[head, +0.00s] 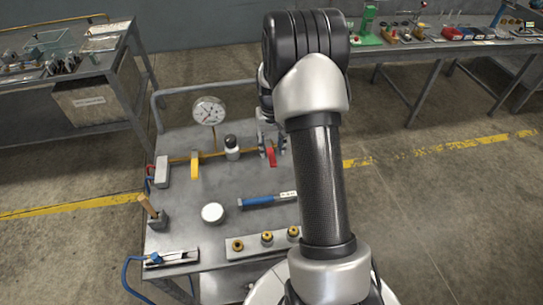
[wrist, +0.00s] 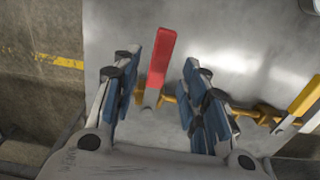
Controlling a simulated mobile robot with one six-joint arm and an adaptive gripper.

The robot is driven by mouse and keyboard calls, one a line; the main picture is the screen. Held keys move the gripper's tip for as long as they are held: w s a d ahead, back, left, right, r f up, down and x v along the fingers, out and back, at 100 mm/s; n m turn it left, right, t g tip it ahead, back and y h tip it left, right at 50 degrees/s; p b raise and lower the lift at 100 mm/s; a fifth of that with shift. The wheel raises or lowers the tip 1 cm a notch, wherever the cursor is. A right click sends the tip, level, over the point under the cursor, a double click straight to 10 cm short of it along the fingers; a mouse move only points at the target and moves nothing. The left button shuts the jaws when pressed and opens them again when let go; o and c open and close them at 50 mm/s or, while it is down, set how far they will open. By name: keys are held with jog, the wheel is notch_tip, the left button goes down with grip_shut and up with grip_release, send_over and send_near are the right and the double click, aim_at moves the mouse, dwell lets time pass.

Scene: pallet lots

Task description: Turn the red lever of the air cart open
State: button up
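The red lever (head: 271,157) is at the back right of the air cart's grey top (head: 180,235), partly hidden by my gripper and arm. In the wrist view the red lever (wrist: 162,58) stands between the two blue-padded fingers of my gripper (wrist: 160,72). The fingers are apart, with a gap on each side of the lever. The lever joins a brass pipe (wrist: 170,99) below it. In the head view my gripper (head: 269,143) is at the lever, mostly hidden behind my arm.
A yellow lever (head: 195,164) sits on the same pipe to the left. A pressure gauge (head: 209,111) rises behind it. A white round lid (head: 213,213), a blue-handled tool (head: 266,200) and a block with brass fittings (head: 262,242) lie nearer. Workbenches stand behind.

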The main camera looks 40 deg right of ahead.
aim_at(271, 156)
jog(key=shift+f+b, duration=0.4)
jog(key=shift+f, duration=1.4)
jog(key=shift+c, duration=0.5)
grip_shut()
